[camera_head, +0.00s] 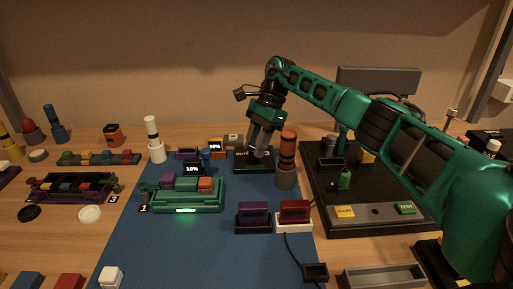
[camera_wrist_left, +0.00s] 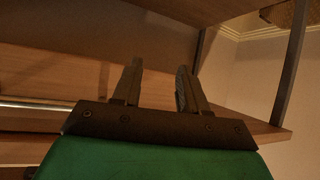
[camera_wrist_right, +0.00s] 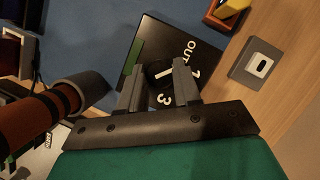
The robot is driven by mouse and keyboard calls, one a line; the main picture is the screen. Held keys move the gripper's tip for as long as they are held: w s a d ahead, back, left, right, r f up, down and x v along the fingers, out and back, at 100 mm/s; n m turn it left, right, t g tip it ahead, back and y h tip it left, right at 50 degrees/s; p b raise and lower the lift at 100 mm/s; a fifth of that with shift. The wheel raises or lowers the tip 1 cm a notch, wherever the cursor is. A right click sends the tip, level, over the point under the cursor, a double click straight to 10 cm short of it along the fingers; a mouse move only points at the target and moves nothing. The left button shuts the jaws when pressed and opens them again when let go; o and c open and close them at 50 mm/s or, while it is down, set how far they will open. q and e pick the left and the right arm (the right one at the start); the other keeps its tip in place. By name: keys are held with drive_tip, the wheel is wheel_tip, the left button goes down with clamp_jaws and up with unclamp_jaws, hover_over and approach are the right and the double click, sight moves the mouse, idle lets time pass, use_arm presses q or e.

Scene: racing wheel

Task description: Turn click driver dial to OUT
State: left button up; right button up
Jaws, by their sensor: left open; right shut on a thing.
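The dial's black plate (camera_head: 240,163) lies at the back of the blue mat, partly hidden by my right gripper (camera_head: 259,154). In the right wrist view the plate (camera_wrist_right: 147,45) shows white "OUT", "1" and "3" marks and a green strip. My right gripper (camera_wrist_right: 158,76) is shut on the dark dial knob (camera_wrist_right: 158,70), which is mostly hidden between its fingers. I cannot tell which mark the knob points to. My left gripper (camera_wrist_left: 158,70) is open and empty, facing a wooden shelf; it is not in the head view.
A green tray (camera_head: 190,201) with coloured blocks is to the left. A black station (camera_head: 375,190) with yellow and green buttons is right. The mat's front (camera_head: 185,250) is mostly clear.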

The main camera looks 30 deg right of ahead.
drive_tip(key=shift+n+g+b, duration=0.4)
drive_tip(key=shift+n, duration=0.6)
drive_tip(key=o, duration=1.1)
drive_tip(key=shift+c, duration=0.2)
drive_tip(key=p+v, duration=0.1)
drive_tip(key=v, duration=0.6)
drive_tip(key=shift+r, duration=0.3)
drive_tip(key=shift+w, duration=0.1)
